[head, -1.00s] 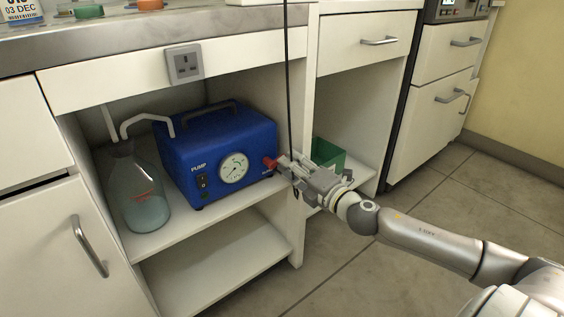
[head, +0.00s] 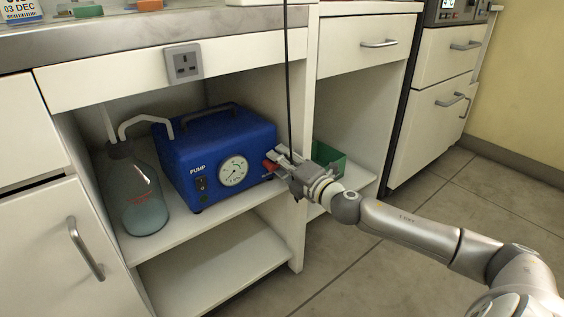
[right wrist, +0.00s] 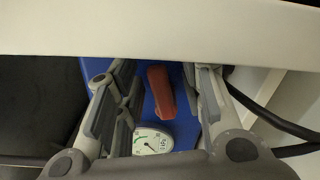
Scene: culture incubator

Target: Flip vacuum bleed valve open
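The red bleed valve lever (head: 268,165) sticks out at the right end of the blue pump (head: 215,150), which stands on the upper shelf of the open cabinet. In the right wrist view the red lever (right wrist: 161,92) lies between the two fingers, with a visible gap on each side. My right gripper (head: 280,160) is open around the lever; contact with it cannot be made out. The pump's round gauge (head: 233,171) faces forward and also shows in the right wrist view (right wrist: 152,141). My left gripper is not in view.
A glass flask (head: 140,195) with liquid stands left of the pump, joined by a pale tube. A black cable (head: 288,80) hangs before the cabinet's right post. A green bin (head: 328,158) sits behind my right gripper. A white panel edge (right wrist: 160,28) crosses the right wrist view.

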